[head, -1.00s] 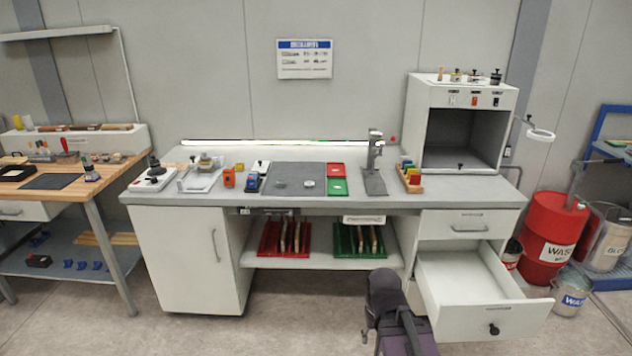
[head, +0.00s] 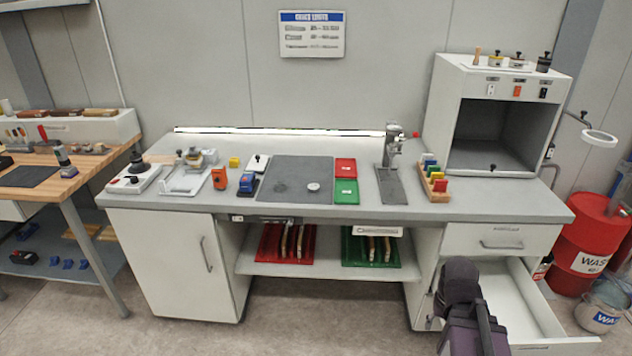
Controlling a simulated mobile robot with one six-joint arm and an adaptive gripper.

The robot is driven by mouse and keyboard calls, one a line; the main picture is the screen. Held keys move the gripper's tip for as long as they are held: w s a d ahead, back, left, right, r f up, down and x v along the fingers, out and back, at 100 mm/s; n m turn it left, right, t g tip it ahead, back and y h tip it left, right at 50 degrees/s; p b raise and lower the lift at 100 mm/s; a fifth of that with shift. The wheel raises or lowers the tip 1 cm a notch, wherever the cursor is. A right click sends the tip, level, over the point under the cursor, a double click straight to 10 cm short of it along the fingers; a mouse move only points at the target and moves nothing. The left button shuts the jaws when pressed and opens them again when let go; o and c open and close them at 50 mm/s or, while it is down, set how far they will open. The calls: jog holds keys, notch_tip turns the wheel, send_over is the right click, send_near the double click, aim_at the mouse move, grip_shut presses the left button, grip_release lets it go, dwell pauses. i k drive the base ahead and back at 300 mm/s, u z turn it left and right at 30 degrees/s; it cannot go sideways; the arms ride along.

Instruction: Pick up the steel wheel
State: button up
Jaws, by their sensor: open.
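A small round silvery disc (head: 313,187), which looks like the steel wheel, lies flat on the dark grey mat (head: 320,166) in the middle of the bench. A fainter dark round mark or piece (head: 281,187) is to its left on the same mat; I cannot tell what it is. My dark purple arm shows at the lower right, in front of the open drawer and well away from the disc. I cannot make out my gripper's fingers. Nothing covers the disc.
Red (head: 345,168) and green (head: 345,192) pads lie right of the mat, then a grey stand (head: 391,186) and a rack of coloured blocks (head: 434,188). A blue device (head: 248,182) is left. An open drawer (head: 528,310) juts out at lower right. Floor is clear in front.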

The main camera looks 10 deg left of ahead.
aim_at(314, 188)
jog(key=u, duration=0.35)
jog(key=i, duration=1.1)
jog(key=u, duration=0.55)
